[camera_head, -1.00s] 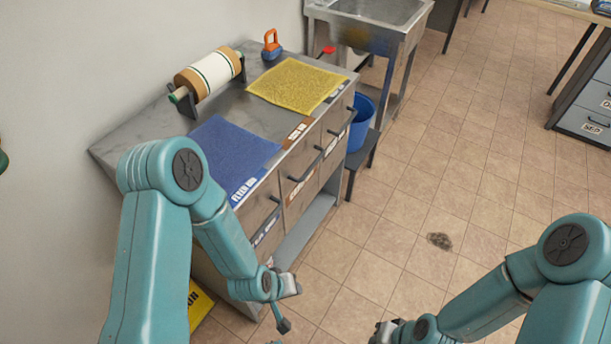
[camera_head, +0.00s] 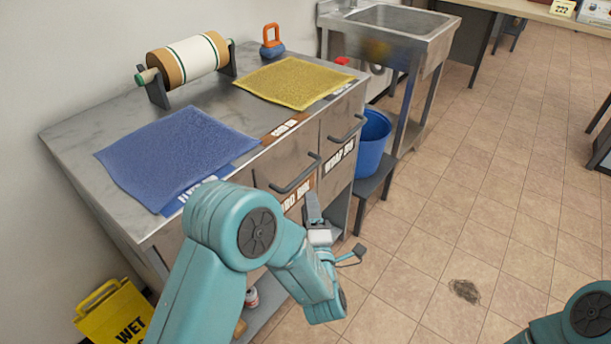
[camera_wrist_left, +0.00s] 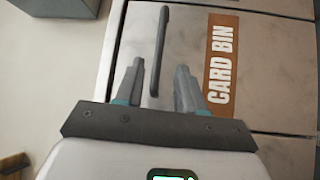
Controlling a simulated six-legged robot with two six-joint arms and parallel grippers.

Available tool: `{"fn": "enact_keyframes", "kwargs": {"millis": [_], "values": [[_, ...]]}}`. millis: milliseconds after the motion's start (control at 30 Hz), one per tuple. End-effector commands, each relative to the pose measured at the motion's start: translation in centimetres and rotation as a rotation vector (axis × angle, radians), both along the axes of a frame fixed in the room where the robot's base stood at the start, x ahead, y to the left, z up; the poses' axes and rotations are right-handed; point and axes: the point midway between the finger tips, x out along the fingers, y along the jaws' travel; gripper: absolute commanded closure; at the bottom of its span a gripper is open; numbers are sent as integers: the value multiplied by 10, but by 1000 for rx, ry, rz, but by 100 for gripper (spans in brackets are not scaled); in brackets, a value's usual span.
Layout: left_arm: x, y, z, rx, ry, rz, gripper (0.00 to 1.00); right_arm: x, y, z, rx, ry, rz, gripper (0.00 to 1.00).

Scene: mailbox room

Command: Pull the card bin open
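The card bin (camera_head: 286,166) is the middle metal drawer of the bench, its front flush with its neighbours. It has a dark bar handle (camera_head: 296,178) and an orange-brown label, readable as CARD BIN in the left wrist view (camera_wrist_left: 221,66). My left gripper (camera_head: 314,208) is in front of this drawer, close to the handle. In the left wrist view, its fingers (camera_wrist_left: 157,88) are open and empty. The bar handle (camera_wrist_left: 160,50) lies in line with the gap between them; whether it is inside the gap is unclear. My right gripper is out of view.
A blue mat (camera_head: 175,155), a yellow mat (camera_head: 292,83), a roll on a stand (camera_head: 190,66) and an orange-handled weight (camera_head: 272,45) are on the bench (camera_head: 85,128). A blue bucket (camera_head: 372,142) stands at the right. A yellow wet-floor sign (camera_head: 112,315) is lower left.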

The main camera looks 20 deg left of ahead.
Motion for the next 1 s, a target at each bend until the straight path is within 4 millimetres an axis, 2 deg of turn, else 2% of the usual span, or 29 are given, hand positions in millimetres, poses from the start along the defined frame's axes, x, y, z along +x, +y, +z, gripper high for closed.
{"fn": "enact_keyframes", "kwargs": {"millis": [200, 400, 600, 867, 1000], "values": [[46, 24, 7, 1, -2, 4, 62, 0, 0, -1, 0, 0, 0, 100], [78, 36, 11, 0, 0, 2, 62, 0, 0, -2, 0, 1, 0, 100], [93, 41, 13, 1, 2, -1, 62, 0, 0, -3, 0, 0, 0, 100], [95, 40, 13, 1, 3, -1, 62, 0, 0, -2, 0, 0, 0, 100], [95, 40, 13, 1, 3, -1, 100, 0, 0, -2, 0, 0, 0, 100]]}}
